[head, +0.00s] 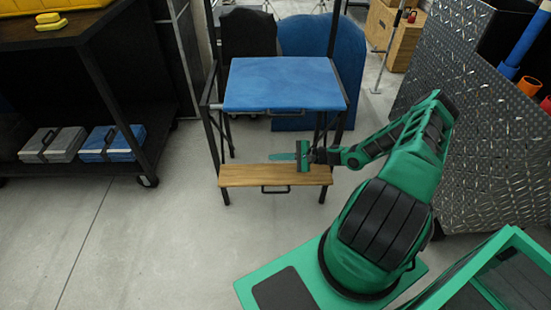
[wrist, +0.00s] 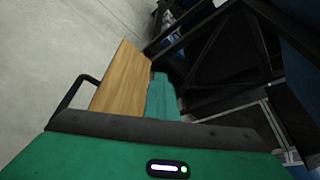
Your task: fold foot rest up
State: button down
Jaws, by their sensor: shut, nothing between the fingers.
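The foot rest (head: 245,175) is a wooden board that lies about level, low at the front of a black-framed chair with a blue seat (head: 285,80). A black handle (head: 274,189) is on its front edge. My gripper (head: 283,157) is at the board's right part, over or just behind its back edge, below the seat. It is shut with nothing in it. In the wrist view the foot rest (wrist: 120,80) stands beside my green finger (wrist: 160,98), with the handle (wrist: 68,95) at left. I cannot tell whether the finger touches the board.
A black cart (head: 90,100) with grey and blue cases stands at left. A diamond-plate metal box (head: 460,120) stands at right, near my arm. Blue and black panels (head: 322,50) lean behind the chair. The floor in front of the foot rest is clear.

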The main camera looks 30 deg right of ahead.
jog(key=c, duration=1.8)
grip_release()
jog(key=v, duration=1)
jog(key=shift+s+d+r, duration=0.1)
jog(key=shift+s+d, duration=0.05)
jog(key=shift+d, duration=0.15)
